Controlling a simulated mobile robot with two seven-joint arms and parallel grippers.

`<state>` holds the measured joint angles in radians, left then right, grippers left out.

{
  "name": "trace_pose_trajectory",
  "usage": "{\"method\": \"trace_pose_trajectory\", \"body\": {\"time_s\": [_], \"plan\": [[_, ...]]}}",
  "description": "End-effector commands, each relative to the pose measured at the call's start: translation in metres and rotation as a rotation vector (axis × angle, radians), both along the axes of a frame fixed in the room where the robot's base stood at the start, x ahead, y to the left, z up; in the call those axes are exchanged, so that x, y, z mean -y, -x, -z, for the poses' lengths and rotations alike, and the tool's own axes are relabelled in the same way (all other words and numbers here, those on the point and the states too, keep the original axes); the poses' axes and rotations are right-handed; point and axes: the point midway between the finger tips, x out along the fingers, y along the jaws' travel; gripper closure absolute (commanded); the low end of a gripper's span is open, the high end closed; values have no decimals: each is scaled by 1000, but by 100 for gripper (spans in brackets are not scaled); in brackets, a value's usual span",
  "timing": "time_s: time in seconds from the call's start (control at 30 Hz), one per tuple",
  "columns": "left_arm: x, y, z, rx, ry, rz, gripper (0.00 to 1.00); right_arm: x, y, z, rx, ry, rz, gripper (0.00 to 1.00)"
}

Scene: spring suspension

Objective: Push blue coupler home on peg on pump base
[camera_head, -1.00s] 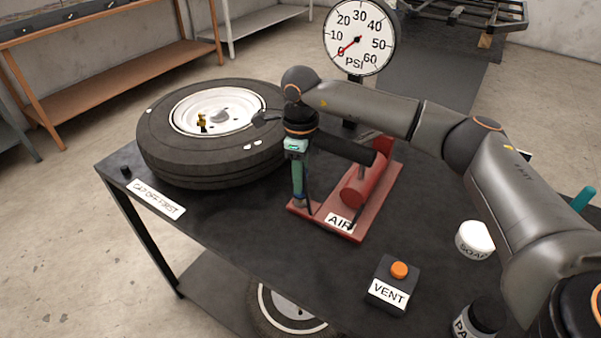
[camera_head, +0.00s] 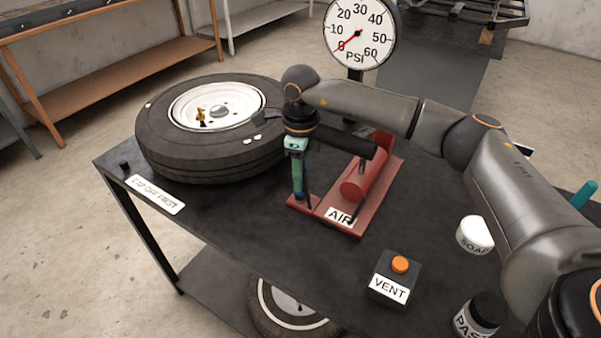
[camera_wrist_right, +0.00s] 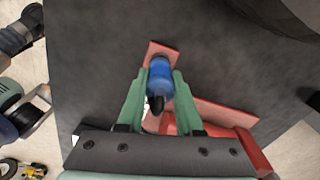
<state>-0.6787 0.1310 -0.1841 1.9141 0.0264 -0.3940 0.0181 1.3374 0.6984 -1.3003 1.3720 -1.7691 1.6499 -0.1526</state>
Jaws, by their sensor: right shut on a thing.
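The blue coupler (camera_wrist_right: 160,77) is between the green fingers of my right gripper (camera_wrist_right: 158,84) in the right wrist view, and the fingers are shut on it. The coupler stands over one end of the red pump base (camera_head: 357,221), whose end also shows in the wrist view (camera_wrist_right: 162,47). In the head view my right gripper (camera_head: 298,192) points straight down at the base's left corner. The peg is hidden under the coupler, so I cannot tell how far down the coupler sits. My left gripper is not in view.
A tyre on a white rim (camera_head: 165,150) lies left of the pump. The red pump cylinder (camera_head: 365,178) is close to the right. A gauge (camera_head: 359,38) reads near 0. A VENT box (camera_head: 396,275) and SOAP tub (camera_head: 474,234) stand in front right. The table's front middle is clear.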

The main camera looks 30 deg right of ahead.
Motion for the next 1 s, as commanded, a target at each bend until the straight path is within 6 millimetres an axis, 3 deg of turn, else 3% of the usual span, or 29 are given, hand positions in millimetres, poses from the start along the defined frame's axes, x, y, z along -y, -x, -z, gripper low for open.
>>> {"method": "trace_pose_trajectory", "body": {"time_s": [0.77,0.8,1.0], "plan": [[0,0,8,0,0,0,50,0,0,13,0,0,0,100],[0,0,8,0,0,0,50,0,0,13,0,0,0,62],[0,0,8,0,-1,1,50,0,0,13,0,0,0,40]]}}
